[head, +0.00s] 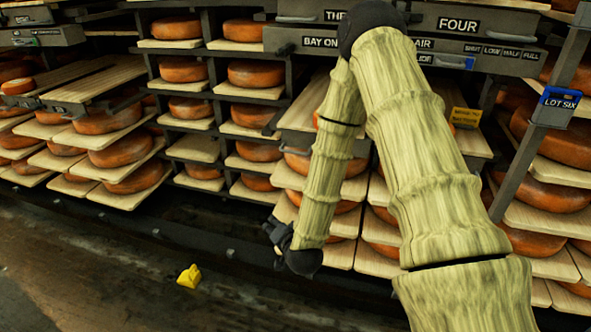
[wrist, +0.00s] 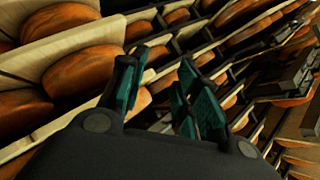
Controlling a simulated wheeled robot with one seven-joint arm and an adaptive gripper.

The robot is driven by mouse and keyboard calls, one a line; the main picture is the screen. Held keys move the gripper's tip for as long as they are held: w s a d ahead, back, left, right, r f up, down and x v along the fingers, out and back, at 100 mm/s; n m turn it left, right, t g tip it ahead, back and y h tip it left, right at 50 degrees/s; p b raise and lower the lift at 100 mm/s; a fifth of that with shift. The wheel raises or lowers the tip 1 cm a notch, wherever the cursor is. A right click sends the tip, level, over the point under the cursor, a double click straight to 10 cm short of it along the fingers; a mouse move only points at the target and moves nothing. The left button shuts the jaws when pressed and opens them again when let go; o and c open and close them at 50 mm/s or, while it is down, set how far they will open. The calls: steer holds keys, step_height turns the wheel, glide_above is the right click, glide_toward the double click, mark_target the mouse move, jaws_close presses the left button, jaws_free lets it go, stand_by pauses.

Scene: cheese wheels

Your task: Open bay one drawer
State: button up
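The bay one drawer (head: 285,41) is a long dark grey front in the upper middle of the head view. Its label reads "BAY ON", with the rest hidden behind my arm; "AIR" and the marks SHUT, LOW, HALF, FULL show to the right. A pale bar handle with blue on it (head: 453,61) sits at its right part. I cannot tell how far the drawer is out. My gripper (head: 274,234) hangs well below it, in front of the lower shelves. In the wrist view my gripper (wrist: 162,92) has its teal-padded fingers apart, with nothing between them.
Racks of orange cheese wheels (head: 255,74) on pale boards fill the place. Another grey drawer front marked FOUR (head: 459,23) lies above. A blue LOT SIX tag (head: 557,98) hangs on a post at right. A small yellow object (head: 189,276) lies on the floor.

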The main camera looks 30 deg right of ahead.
steer(key=w+d+r+m+t+h+b, duration=0.3)
steer(key=w+d+r+m+b, duration=0.1)
steer(key=w+d+b, duration=0.15)
steer(key=m+t+h+b, duration=0.2)
steer(key=m+h+b, duration=0.2)
steer(key=m+b, duration=0.2)
glide_toward(296, 153)
steer(key=b+x, duration=0.2)
steer(key=x, duration=0.8)
steer(key=shift+w+d+f+b, duration=0.1)
steer(key=shift+w+b, duration=0.2)
steer(key=shift+b, duration=0.1)
jaws_close()
